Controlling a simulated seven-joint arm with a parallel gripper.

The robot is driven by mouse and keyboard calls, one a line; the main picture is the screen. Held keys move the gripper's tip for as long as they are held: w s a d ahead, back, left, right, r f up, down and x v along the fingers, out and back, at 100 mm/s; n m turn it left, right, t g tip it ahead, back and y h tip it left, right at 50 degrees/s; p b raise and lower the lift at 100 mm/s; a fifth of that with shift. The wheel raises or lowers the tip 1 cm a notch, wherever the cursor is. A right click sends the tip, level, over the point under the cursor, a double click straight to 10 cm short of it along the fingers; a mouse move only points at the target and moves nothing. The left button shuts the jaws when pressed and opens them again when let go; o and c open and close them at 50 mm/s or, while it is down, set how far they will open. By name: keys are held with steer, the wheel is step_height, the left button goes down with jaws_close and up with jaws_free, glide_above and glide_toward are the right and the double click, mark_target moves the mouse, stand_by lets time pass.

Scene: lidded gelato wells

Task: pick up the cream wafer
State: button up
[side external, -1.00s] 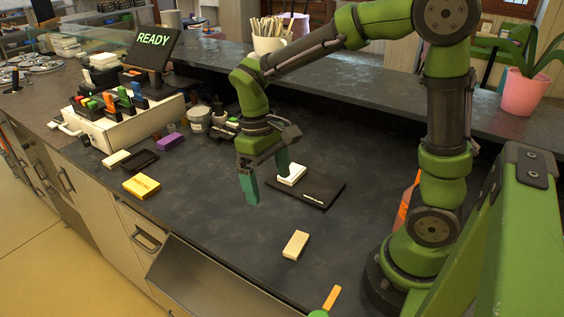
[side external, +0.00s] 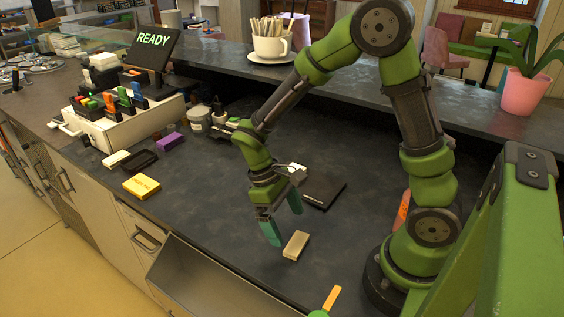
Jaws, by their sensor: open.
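The cream wafer (side external: 296,245) is a small pale block lying flat on the dark counter, near the front middle. My gripper (side external: 285,226) is open, with two teal fingers pointing down. The left finger comes down just left of the wafer's far end, and the right finger is behind it. The fingers look empty. I cannot tell how high they are above the counter.
A yellow block (side external: 141,186), a purple block (side external: 170,141) and a dark tray (side external: 141,161) lie to the left. An open metal bin (side external: 205,277) hangs at the front edge.

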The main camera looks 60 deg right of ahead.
mark_target(296, 243)
steer(key=shift+d+x, duration=0.2)
steer(key=shift+x, duration=2.55)
steer(key=shift+w, duration=0.2)
steer(key=c, duration=0.9)
